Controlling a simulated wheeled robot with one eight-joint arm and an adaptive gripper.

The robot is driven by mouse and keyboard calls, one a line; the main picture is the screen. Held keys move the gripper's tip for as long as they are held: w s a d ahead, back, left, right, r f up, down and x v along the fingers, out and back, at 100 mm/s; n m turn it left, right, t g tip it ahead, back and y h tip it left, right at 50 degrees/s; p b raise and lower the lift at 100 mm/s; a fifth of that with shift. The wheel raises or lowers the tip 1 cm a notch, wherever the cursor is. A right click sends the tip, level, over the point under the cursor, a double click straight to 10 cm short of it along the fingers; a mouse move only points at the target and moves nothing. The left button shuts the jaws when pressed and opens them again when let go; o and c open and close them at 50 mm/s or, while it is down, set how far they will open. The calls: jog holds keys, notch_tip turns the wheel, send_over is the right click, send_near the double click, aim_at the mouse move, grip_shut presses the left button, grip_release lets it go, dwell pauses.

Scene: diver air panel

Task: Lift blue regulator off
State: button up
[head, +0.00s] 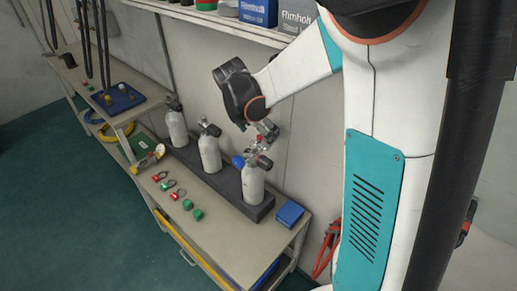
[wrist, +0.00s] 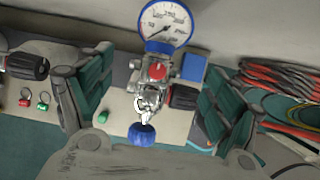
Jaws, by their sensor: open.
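The blue regulator (wrist: 158,72) has a round gauge with a blue rim, a metal body with a red centre and a blue knob below. In the head view its blue knob (head: 238,161) shows at the top of the rightmost grey cylinder (head: 253,184), so it appears to be mounted on that valve. My gripper (wrist: 152,85) is open, with one finger on each side of the regulator's body and visible gaps to it. In the head view my gripper (head: 268,131) is just above that cylinder's top, and the regulator is partly hidden there.
Two more cylinders (head: 209,152) stand to the left in the dark rack (head: 228,186). A blue box (head: 290,213) lies right of the rack. Red and green tagged rings (head: 167,185) lie in front. A shelf with boxes (head: 258,12) is above. Red hoses (head: 328,250) hang at right.

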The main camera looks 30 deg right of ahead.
aim_at(262, 139)
jog(key=shift+b+x, duration=1.2)
jog(key=shift+x, duration=1.8)
jog(key=shift+w+r, duration=0.15)
jog(key=shift+c, duration=0.5)
jog(key=c, duration=1.6)
jog(key=shift+o, duration=0.2)
jog(key=shift+r, duration=0.1)
notch_tip(262, 139, up, 7)
jog(key=p, duration=0.3)
jog(key=s+a+p, duration=0.1)
jog(key=s+a, duration=0.2)
jog(key=a, duration=0.5)
jog(key=s+a+p, duration=0.1)
jog(key=s+a, duration=0.2)
jog(key=a, duration=0.5)
jog(key=shift+s+a, duration=0.3)
jog(key=shift+s, duration=0.1)
